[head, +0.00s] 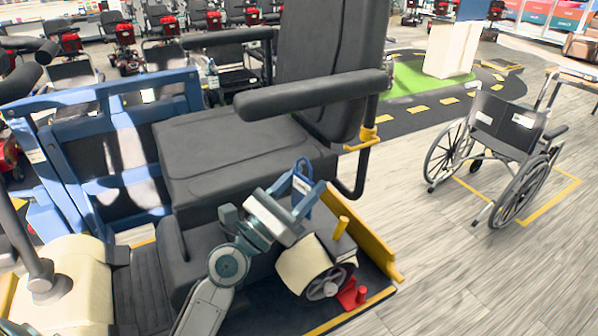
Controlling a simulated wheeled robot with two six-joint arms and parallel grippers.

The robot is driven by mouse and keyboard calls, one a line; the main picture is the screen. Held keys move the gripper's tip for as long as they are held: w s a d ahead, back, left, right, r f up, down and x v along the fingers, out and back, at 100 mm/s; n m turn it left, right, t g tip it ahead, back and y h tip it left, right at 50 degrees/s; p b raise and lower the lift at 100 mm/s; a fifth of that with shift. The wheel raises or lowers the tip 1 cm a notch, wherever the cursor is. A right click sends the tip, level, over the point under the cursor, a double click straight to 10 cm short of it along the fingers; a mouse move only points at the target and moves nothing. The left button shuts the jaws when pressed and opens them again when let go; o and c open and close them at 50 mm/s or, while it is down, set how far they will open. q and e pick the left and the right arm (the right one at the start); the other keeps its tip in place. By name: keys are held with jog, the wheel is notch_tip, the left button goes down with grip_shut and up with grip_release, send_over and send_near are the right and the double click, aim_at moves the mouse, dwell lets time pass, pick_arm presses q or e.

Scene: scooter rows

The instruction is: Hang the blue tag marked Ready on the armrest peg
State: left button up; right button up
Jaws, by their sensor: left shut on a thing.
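The blue tag (303,187) has a pale label on its face and a loop at its top. My left gripper (294,201) is shut on it and holds it upright in front of the scooter seat's front edge. The writing on the label is too small to read. A yellow bracket with a short upright peg (364,136) sits on the post below the near black armrest (310,94), above and to the right of the tag. The tag is apart from it in the picture. My right gripper is not in view.
The scooter seat (225,160) lies behind my left gripper. Below are a cream wheel cover (305,262), a yellow post (341,228) and a red part (352,295). A wheelchair (505,135) stands at right. Wooden floor (450,270) between is clear.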

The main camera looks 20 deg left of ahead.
pick_arm(q)
jog(key=shift+w+a+r+h, duration=0.2)
jog(key=shift+r+h, duration=0.2)
jog(key=shift+r, duration=0.2)
jog(key=shift+w+r+t, duration=0.1)
jog(key=shift+r+t, duration=0.1)
jog(key=shift+t, duration=0.1)
jog(key=shift+w+r, duration=0.1)
jog(key=shift+w, duration=0.05)
jog(key=shift+w+d, duration=0.1)
jog(key=w+d, duration=0.1)
jog(key=w, duration=0.1)
jog(key=w+d+f+b, duration=0.1)
jog(key=w+d, duration=0.1)
jog(key=shift+w+d, duration=0.25)
jog(key=shift+d, duration=0.05)
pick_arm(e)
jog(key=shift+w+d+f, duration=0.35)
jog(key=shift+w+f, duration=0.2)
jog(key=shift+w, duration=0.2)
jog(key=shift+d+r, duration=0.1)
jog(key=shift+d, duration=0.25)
pick_arm(q)
jog(key=shift+w+d, duration=0.1)
jog(key=shift+w, duration=0.05)
